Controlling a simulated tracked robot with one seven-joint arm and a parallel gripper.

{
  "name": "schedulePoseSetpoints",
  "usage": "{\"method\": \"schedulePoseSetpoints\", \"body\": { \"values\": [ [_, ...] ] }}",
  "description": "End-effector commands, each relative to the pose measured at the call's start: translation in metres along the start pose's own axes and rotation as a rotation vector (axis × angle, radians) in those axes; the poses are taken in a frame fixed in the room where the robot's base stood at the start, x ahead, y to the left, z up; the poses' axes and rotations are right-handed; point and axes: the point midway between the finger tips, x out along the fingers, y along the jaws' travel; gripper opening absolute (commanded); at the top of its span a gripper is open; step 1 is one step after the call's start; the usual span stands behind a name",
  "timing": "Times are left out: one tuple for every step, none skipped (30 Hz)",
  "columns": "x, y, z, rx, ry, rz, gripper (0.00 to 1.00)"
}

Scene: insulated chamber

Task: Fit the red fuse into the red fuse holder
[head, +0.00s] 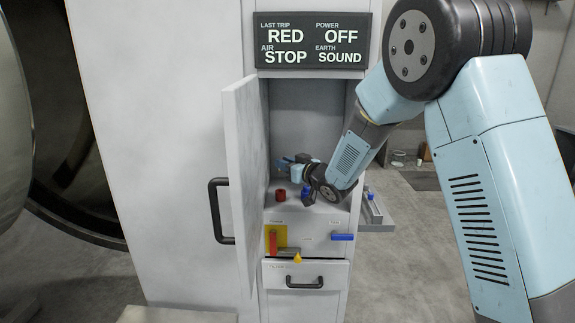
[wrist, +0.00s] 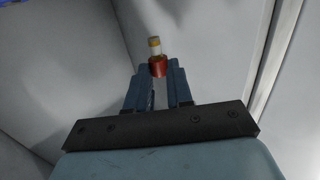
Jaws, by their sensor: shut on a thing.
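My gripper (head: 290,164) is inside the open cabinet, fingers toward the left, above the shelf. In the wrist view its two blue fingers (wrist: 158,78) are shut on the red fuse (wrist: 157,66), which has a red band, a pale body and a brass-coloured end cap pointing up in the picture. In the head view I cannot make out the fuse clearly. A red round piece (head: 280,195), which looks like the red fuse holder, stands on the shelf below and slightly left of my gripper. The fuse is apart from it.
A blue piece (head: 307,197) stands right of the red one, close under my wrist. The open cabinet door (head: 243,170) bounds the left side. Below are a red handle (head: 273,241) on a yellow plate, a blue handle (head: 342,237) and a drawer (head: 305,275). A status board (head: 312,41) hangs above.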

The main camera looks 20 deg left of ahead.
Motion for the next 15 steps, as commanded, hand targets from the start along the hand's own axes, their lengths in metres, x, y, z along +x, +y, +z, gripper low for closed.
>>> {"method": "schedulePoseSetpoints", "body": {
  "values": [
    [-0.001,0.002,0.0,-0.001,0.0,-0.004,0.0],
    [-0.001,0.002,0.0,-0.001,0.0,-0.008,0.0],
    [-0.002,0.002,0.0,-0.001,0.0,-0.013,0.0],
    [-0.001,0.002,0.0,-0.001,0.0,-0.018,0.0],
    [-0.001,0.001,0.003,0.0,-0.001,-0.018,0.0],
    [-0.001,0.001,0.005,0.0,-0.001,-0.018,0.0],
    [-0.001,0.001,0.007,0.0,-0.001,-0.018,0.0],
    [-0.001,0.001,0.009,0.0,-0.001,-0.018,0.0],
    [-0.001,0.001,0.013,0.0,-0.001,-0.018,0.0],
    [0.0,0.001,0.015,-0.001,-0.001,-0.018,0.0],
    [0.0,0.001,0.018,-0.001,-0.001,-0.018,0.0],
    [0.0,0.002,0.021,-0.001,-0.002,-0.018,0.0],
    [0.0,0.002,0.024,-0.001,-0.002,-0.018,0.0],
    [0.0,0.002,0.026,0.0,-0.002,-0.018,0.0],
    [0.0,0.001,0.029,0.0,-0.002,-0.017,0.0]
  ]
}}
